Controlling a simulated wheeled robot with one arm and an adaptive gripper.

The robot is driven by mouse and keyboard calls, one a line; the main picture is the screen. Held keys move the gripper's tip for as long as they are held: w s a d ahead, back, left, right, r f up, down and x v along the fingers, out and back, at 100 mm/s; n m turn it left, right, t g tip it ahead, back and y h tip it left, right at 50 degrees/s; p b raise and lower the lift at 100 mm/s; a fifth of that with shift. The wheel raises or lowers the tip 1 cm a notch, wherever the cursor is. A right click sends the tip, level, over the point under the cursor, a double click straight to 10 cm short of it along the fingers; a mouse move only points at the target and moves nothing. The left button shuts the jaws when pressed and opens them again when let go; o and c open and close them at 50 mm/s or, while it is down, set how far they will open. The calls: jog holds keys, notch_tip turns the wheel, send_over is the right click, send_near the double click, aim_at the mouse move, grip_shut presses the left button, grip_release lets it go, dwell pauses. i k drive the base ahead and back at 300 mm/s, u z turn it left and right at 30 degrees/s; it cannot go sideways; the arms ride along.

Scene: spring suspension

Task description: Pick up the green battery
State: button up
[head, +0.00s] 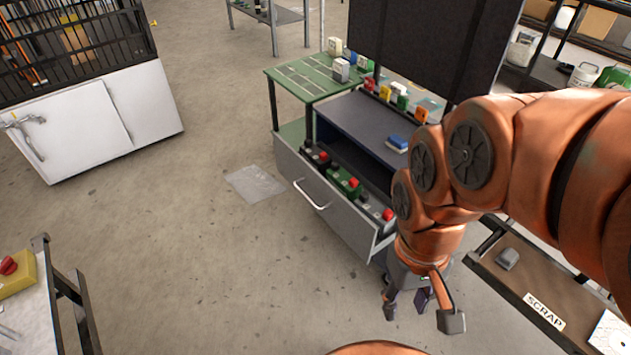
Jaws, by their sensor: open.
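The green battery (346,184) has a red cap and sits in the pulled-out drawer (333,201) of the workbench. A dark battery (317,157) with a red cap is behind it and to its left. A greyer battery (377,213) with a red cap is in front of it and to its right. My gripper (420,303) is open and points down, to the right of and nearer than the drawer's front end. It is apart from the green battery, and nothing shows between its fingers. My arm covers part of the bench's right side.
A blue block (397,141) lies on the dark bench top (352,119), with several coloured boxes along its back. A scrap-labelled table (518,262) is at right, holding a small grey object (508,259). Open floor lies left of the drawer, with a plastic sheet (255,184) on it.

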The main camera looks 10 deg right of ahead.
aim_at(348, 185)
jog(key=u, duration=0.8)
jog(key=i, duration=0.85)
jog(key=u, duration=0.7)
jog(key=i, duration=1.2)
jog(key=z, duration=0.85)
jog(key=i, duration=0.65)
jog(key=z, duration=0.55)
